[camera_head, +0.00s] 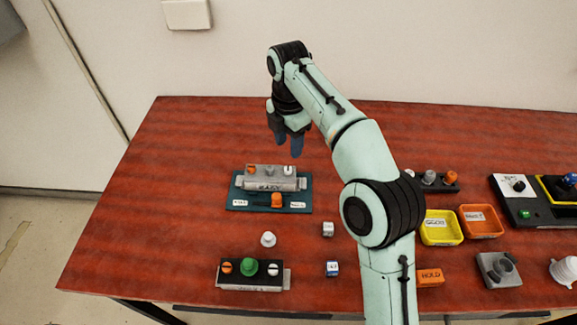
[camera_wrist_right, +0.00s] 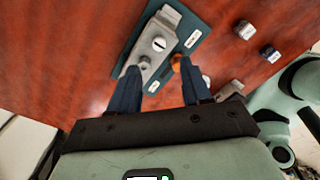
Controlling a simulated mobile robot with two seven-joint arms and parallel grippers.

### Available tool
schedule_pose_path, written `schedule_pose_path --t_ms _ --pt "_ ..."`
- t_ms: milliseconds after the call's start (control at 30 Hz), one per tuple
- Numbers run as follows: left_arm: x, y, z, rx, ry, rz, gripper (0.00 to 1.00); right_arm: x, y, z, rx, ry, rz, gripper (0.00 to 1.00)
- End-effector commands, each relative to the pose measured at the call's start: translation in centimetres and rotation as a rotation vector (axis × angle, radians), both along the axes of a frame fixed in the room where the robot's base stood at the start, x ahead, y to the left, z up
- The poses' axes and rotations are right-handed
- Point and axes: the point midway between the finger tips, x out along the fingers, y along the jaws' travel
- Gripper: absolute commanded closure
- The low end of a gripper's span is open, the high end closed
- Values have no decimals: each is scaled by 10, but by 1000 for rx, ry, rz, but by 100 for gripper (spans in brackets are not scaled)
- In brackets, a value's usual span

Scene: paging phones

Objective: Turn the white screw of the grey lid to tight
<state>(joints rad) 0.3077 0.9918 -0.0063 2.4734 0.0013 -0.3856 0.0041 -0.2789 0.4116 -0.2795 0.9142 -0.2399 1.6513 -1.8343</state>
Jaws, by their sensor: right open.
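The grey lid (camera_head: 262,184) sits on a dark teal base (camera_head: 237,193) at the left of the table. On its top are a white screw (camera_head: 288,170) at the right end, a grey knob (camera_head: 269,172) in the middle and an orange screw (camera_head: 252,169) at the left. The white screw (camera_wrist_right: 158,43) has a dark slot in the wrist view. My right gripper (camera_head: 289,146) is above and behind the lid, fingers pointing down, open and empty. In the wrist view its two fingers (camera_wrist_right: 160,78) are apart, with the lid beyond them. My left gripper is not in view.
A black-topped unit with a green knob (camera_head: 250,267), a white knob (camera_head: 268,239) and two small cubes lie nearer. Yellow (camera_head: 441,228) and orange trays are right of my arm. The table's back left is clear.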

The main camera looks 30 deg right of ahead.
Motion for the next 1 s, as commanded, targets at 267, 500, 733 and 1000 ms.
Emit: schedule_pose_path --t_ms 267,500,733,1000 --pt "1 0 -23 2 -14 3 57 -1 0 -60 1 1 1 52" --pt "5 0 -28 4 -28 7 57 0 0 -84 0 0 0 52" --pt "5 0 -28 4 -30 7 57 0 0 -88 0 -1 0 52" --pt "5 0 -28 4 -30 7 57 0 0 -88 0 0 0 100"
